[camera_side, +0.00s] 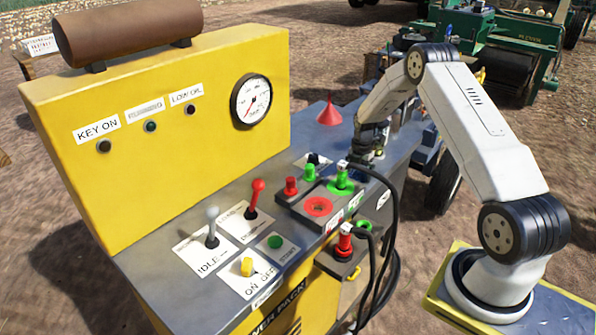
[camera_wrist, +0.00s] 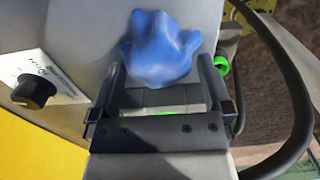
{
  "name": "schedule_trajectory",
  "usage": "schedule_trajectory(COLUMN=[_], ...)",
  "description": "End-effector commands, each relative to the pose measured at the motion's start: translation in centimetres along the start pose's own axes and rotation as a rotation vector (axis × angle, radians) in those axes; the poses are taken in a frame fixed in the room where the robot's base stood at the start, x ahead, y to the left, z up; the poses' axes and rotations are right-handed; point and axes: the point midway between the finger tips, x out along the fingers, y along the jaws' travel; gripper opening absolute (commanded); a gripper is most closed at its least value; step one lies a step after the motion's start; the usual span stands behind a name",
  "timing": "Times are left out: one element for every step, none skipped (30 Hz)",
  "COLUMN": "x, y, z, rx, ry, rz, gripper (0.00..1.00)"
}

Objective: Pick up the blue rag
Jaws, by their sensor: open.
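The blue rag (camera_wrist: 160,48) lies crumpled on the grey panel top in the wrist view, just beyond my gripper's fingertips. My gripper (camera_wrist: 165,75) is open, and its two dark fingers stand apart with the rag's near edge at or between their tips. I cannot tell whether they touch it. In the side view my gripper (camera_side: 366,150) is low over the far right part of the panel. The rag does not show there; my arm and gripper may hide it.
A black knob (camera_wrist: 34,92) on a white label sits left of my gripper. The yellow power pack (camera_side: 160,130) carries levers and a gauge. A red cone (camera_side: 329,114) stands behind my gripper. Red and green connectors (camera_side: 342,180) and black cables (camera_side: 392,215) are close by.

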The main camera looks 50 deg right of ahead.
Motion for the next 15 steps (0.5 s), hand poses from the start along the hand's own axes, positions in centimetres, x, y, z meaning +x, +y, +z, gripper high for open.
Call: schedule_trajectory(x=[0.05,0.04,0.03,0.03,0.03,0.02,0.02,0.02,0.02,0.01,0.01,0.01,0.01,0.01,0.0], y=[0.0,0.01,0.01,0.0,0.0,0.0,0.0,0.0,0.0,0.0,0.0,0.0,0.0,0.0,0.0], z=[0.01,0.01,0.01,0.01,0.01,0.01,0.01,0.02,0.02,0.01,0.01,0.01,0.01,0.01,0.01], rx=[0.0,0.0,0.0,0.0,0.0,0.0,0.0,0.0,0.0,0.0,0.0,0.0,0.0,0.0,0.0], ry=[0.0,0.0,0.0,0.0,0.0,0.0,0.0,0.0,0.0,0.0,0.0,0.0,0.0,0.0,0.0], rz=[0.0,0.0,0.0,0.0,0.0,0.0,0.0,0.0,0.0,0.0,0.0,0.0,0.0,0.0,0.0], gripper=[1.0,1.0,1.0,1.0,1.0,1.0,1.0,1.0,1.0,1.0,1.0,1.0,1.0,1.0,0.87])
